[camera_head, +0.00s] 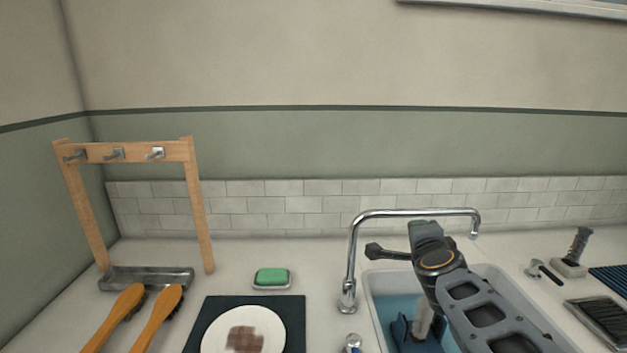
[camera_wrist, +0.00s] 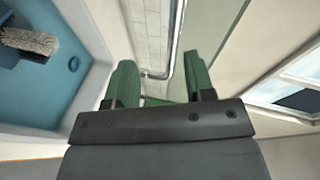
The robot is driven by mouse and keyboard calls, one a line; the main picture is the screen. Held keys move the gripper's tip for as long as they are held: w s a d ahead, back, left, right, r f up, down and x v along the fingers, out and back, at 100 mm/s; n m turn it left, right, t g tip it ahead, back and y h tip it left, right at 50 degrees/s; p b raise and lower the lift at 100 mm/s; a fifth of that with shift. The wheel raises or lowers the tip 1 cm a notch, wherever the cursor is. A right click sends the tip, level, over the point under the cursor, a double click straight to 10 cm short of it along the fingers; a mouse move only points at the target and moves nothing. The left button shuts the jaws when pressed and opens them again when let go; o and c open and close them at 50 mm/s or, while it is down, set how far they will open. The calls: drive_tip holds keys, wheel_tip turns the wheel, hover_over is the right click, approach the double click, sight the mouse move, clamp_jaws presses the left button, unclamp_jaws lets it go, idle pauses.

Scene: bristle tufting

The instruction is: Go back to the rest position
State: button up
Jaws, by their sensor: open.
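My gripper (camera_wrist: 160,88) shows in the wrist view with its two green fingers spread apart and nothing between them. In the head view my dark arm reaches up from the lower right over the sink, and the green gripper end (camera_head: 424,226) is mostly hidden behind the wrist. In the wrist view the chrome faucet pipe (camera_wrist: 178,40) and wall tiles lie beyond the fingers. Whether the gripper touches the faucet cannot be told.
The sink (camera_head: 375,287) holds blue water and a brush-like object (camera_head: 422,318). The faucet (camera_head: 350,262) arches behind my arm. A wooden rack (camera_head: 125,152), two wooden-handled brushes (camera_head: 158,318), green soap (camera_head: 272,277) and a stained plate (camera_head: 270,325) stand left. A scraper-like tool (camera_head: 575,252) stands right.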

drive_tip(key=s+a+f+n+g+y+p, duration=0.25)
drive_tip(key=a+f+n+y, duration=0.25)
drive_tip(key=a+n, duration=0.25)
drive_tip(key=s+a+f+n+g+h+p, duration=0.1)
drive_tip(key=s+n+g+p, duration=0.5)
drive_tip(key=s, duration=0.7)
drive_tip(key=f+n+g, duration=0.1)
drive_tip(key=n+g, duration=0.1)
drive_tip(key=n, duration=0.2)
drive_tip(key=shift+s+a+f+n, duration=0.15)
drive_tip(key=shift+a+f+n, duration=0.15)
drive_tip(key=shift+f+n, duration=0.1)
